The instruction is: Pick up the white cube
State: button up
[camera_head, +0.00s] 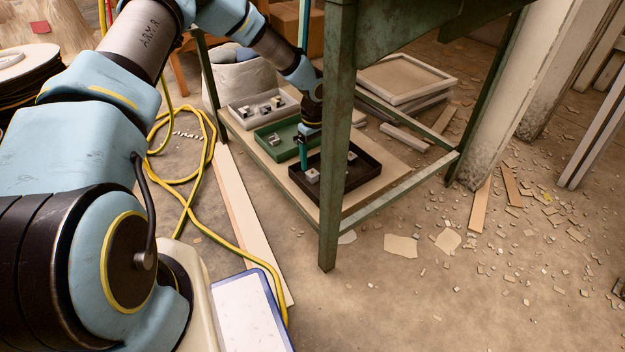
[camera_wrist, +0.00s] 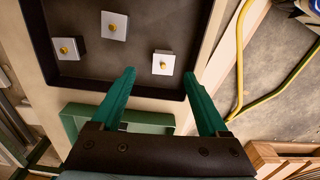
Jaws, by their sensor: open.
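Three pale, white-to-silver cubes with brass knobs on top sit in the black tray in the wrist view: one at the left (camera_wrist: 68,49), one at the upper middle (camera_wrist: 114,26) and one at the right (camera_wrist: 163,63). I cannot tell which one the task means. My gripper (camera_wrist: 159,75) is open and empty, its two teal fingers pointing into the tray, with the right cube appearing between the fingertips. In the head view my gripper (camera_head: 304,162) reaches down at the near left of the black tray (camera_head: 362,190), beside a pale cube (camera_head: 312,176).
The trays stand on the low shelf of a green metal table (camera_head: 338,130), whose legs and rails surround the arm. A green tray (camera_head: 262,139) and a grey tray (camera_head: 236,112) with small blocks stand behind. A yellow hose (camera_head: 190,205) lies on the floor at left.

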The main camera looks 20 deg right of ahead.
aim_at(312, 173)
jog(key=f+b, duration=0.2)
jog(key=f, duration=0.3)
jog(key=shift+a+b, duration=0.3)
jog(key=shift+b, duration=0.1)
jog(key=shift+c, duration=0.4)
grip_shut()
